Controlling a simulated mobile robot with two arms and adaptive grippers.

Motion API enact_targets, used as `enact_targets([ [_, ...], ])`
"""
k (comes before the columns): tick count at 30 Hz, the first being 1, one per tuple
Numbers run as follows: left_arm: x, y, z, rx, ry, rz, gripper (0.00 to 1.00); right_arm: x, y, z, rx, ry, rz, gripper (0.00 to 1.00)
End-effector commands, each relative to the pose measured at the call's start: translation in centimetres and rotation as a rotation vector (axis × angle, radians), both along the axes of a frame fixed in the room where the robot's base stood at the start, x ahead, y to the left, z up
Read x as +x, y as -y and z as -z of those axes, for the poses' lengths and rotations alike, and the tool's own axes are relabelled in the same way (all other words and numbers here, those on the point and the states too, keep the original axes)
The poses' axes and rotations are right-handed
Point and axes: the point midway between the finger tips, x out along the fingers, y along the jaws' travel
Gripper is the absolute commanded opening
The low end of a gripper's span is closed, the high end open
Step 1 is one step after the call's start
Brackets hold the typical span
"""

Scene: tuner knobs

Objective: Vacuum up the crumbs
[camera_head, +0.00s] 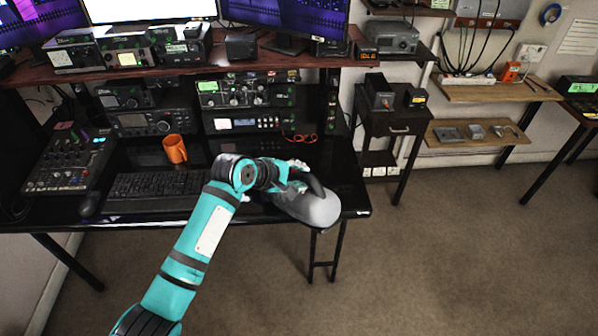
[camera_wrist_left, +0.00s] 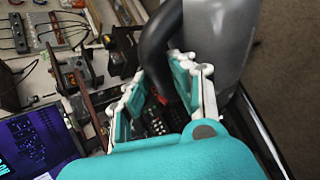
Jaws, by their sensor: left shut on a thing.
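A grey handheld vacuum (camera_head: 318,208) with a dark looped handle is at the right front corner of the black desk (camera_head: 135,157). My left gripper (camera_head: 292,180) is at its handle. In the left wrist view the fingers (camera_wrist_left: 157,72) are shut on the dark handle, and the vacuum's grey body (camera_wrist_left: 222,35) is at the top right. I cannot tell whether the vacuum touches the desk. No crumbs can be made out. My right gripper is not in view.
An orange mug (camera_head: 174,149), a black keyboard (camera_head: 157,185), a mouse (camera_head: 89,204) and a mixer (camera_head: 70,160) are on the desk. Red glasses (camera_head: 301,138) lie near its back right. Radio equipment (camera_head: 245,92) stands behind. The floor (camera_head: 450,240) to the right is clear.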

Motion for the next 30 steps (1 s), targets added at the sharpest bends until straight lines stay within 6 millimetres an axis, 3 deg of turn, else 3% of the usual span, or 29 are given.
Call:
enact_targets([
  [14,0.2,0.3,-0.5,-0.007,0.011,0.001,0.0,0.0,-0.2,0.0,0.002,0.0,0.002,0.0],
  [30,0.2,4.3,-0.7,-0.007,0.012,0.001,0.0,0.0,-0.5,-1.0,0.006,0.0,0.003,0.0],
])
